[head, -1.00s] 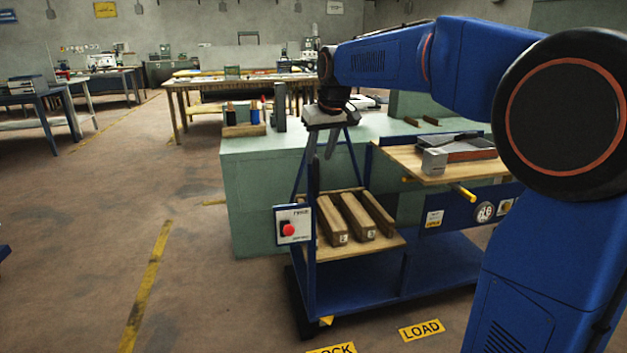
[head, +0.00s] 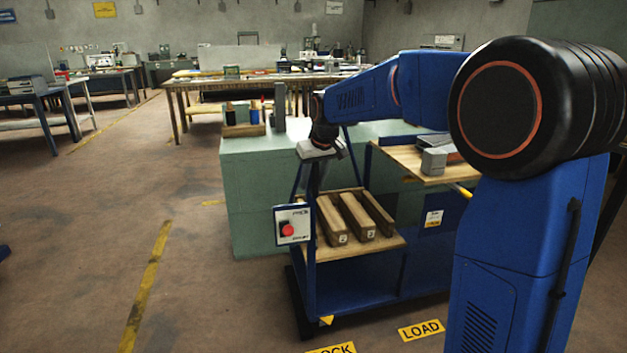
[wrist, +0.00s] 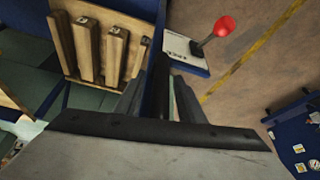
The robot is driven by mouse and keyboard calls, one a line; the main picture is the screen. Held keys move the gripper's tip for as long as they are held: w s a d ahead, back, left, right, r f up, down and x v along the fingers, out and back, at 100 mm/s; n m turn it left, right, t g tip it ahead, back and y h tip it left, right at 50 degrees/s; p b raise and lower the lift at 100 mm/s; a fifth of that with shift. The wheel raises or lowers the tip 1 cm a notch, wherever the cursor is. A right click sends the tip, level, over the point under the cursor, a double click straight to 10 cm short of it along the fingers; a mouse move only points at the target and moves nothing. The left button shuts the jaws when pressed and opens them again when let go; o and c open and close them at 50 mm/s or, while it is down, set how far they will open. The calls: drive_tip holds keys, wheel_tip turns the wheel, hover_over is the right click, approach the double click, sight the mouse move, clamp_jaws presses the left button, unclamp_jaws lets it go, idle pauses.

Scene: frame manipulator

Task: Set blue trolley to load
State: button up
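The blue trolley (head: 360,285) stands in front of a pale green bench. Its left corner post carries a light control plate (head: 293,222) with a red knob (head: 288,229). In the wrist view the red knob (wrist: 225,26) tops a short dark lever rising from the plate (wrist: 180,47). My gripper (head: 320,152) is above the control plate, apart from the knob.
Several wooden blocks (head: 357,215) lie on the trolley's shelf. A higher wooden shelf (head: 415,163) bears a grey object. The green bench (head: 250,185) is behind. Open floor (head: 200,270) lies to the left.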

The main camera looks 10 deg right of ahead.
sight(438, 165)
drive_tip(key=shift+c, duration=0.4)
clamp_jaws()
drive_tip(key=d, duration=4.5)
drive_tip(key=shift+d+r, duration=0.15)
drive_tip(key=shift+d, duration=0.05)
drive_tip(key=shift+o, duration=0.4)
unclamp_jaws()
drive_tip(key=shift+d, duration=0.15)
drive_tip(key=v, duration=1.7)
drive_tip(key=shift+r, duration=0.1)
